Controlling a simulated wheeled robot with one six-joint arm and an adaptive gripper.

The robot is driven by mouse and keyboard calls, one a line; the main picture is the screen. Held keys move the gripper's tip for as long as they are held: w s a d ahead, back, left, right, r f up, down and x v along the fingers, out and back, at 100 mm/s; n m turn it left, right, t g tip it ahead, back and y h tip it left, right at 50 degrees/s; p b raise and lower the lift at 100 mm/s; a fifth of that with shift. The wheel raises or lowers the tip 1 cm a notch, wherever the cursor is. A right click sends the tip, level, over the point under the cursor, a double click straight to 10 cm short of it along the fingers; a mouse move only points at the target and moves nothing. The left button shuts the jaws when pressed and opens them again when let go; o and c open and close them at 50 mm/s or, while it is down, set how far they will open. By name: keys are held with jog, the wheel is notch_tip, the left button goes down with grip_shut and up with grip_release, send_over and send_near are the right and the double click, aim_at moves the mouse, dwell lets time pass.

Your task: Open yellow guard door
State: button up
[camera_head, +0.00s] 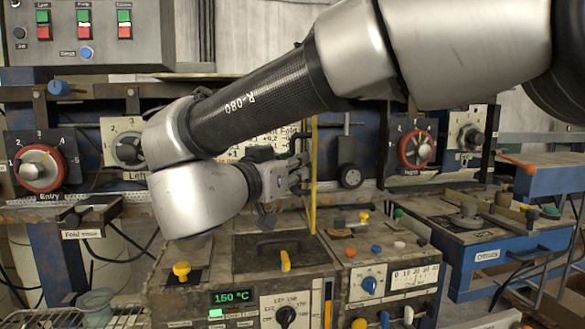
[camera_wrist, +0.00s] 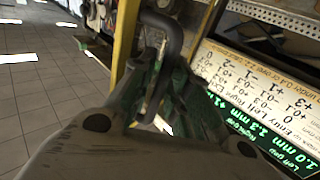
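The yellow guard door (camera_head: 313,180) shows in the head view as a thin upright yellow strip, nearly edge-on, above the worn machine top. My gripper (camera_head: 298,172) is at its left side, about mid-height. In the wrist view, a yellow upright (camera_wrist: 125,40) of the door stands close to the fingers. A dark curved handle (camera_wrist: 168,28) beside it runs down to my gripper (camera_wrist: 155,95), between or just behind the fingers. The fingers' tips are dark and cluttered there, so whether they grip the handle is unclear.
A printed sign with a green-lit display (camera_wrist: 250,95) is close at right in the wrist view. A blue side bench (camera_head: 520,235) stands at right. Open tiled floor (camera_wrist: 45,110) shows at left in the wrist view.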

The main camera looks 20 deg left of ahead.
jog(key=shift+f, duration=0.1)
jog(key=s+a, duration=0.1)
jog(key=s, duration=1.1)
jog(key=shift+a, duration=0.15)
